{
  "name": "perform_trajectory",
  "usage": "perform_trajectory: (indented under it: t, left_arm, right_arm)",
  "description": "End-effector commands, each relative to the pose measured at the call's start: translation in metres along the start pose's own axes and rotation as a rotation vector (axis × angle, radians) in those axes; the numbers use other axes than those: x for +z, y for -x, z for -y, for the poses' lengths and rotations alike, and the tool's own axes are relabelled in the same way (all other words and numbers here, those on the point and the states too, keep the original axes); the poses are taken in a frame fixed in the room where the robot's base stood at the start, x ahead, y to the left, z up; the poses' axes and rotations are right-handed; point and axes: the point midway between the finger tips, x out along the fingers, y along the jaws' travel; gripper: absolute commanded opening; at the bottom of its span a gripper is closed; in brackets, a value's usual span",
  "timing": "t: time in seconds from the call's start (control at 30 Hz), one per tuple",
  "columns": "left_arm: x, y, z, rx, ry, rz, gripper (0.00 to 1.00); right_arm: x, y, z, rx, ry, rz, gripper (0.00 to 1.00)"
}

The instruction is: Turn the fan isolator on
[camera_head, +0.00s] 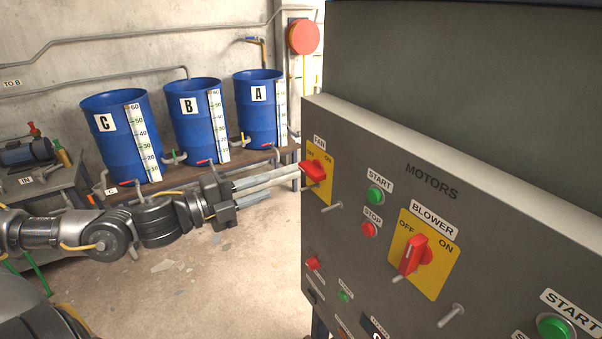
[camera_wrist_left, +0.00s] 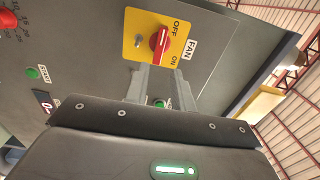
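The fan isolator (camera_head: 313,171) is a red rotary handle on a yellow plate marked OFF and ON, at the panel's left edge. It also shows in the left wrist view (camera_wrist_left: 160,41), where its white mark lies at the end on the OFF side. My left gripper (camera_head: 288,178) reaches in from the left, close to the isolator. In the left wrist view, its two fingers (camera_wrist_left: 161,78) stand apart with nothing between them. The handle is just beyond the fingertips; whether they touch it I cannot tell. My right gripper is out of view.
The grey motors panel (camera_head: 480,225) fills the right side. It carries green START (camera_head: 375,194) and red STOP (camera_head: 369,229) buttons, a blower isolator (camera_head: 413,256) and protruding metal pegs (camera_head: 451,315). Blue drums (camera_head: 196,118) stand along the back wall. The floor on the left is open.

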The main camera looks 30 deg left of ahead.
Motion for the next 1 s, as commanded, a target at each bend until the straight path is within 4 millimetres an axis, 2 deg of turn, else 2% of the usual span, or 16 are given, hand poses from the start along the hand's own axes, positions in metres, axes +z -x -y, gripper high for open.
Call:
perform_trajectory:
  t: [0.27,0.5,0.8,1.0]
  left_arm:
    - [0.004,-0.010,0.001,-0.006,0.001,0.010,0.25]
    - [-0.001,-0.027,0.003,-0.008,0.001,-0.005,0.25]
    - [-0.001,-0.072,0.007,-0.006,0.007,-0.002,0.25]
    - [-0.001,-0.097,0.004,-0.002,0.004,-0.002,0.25]
  right_arm:
    - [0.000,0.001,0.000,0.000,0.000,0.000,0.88]
    - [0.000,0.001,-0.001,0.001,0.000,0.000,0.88]
    - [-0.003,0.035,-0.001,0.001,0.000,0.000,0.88]
    - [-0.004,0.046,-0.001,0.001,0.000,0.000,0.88]
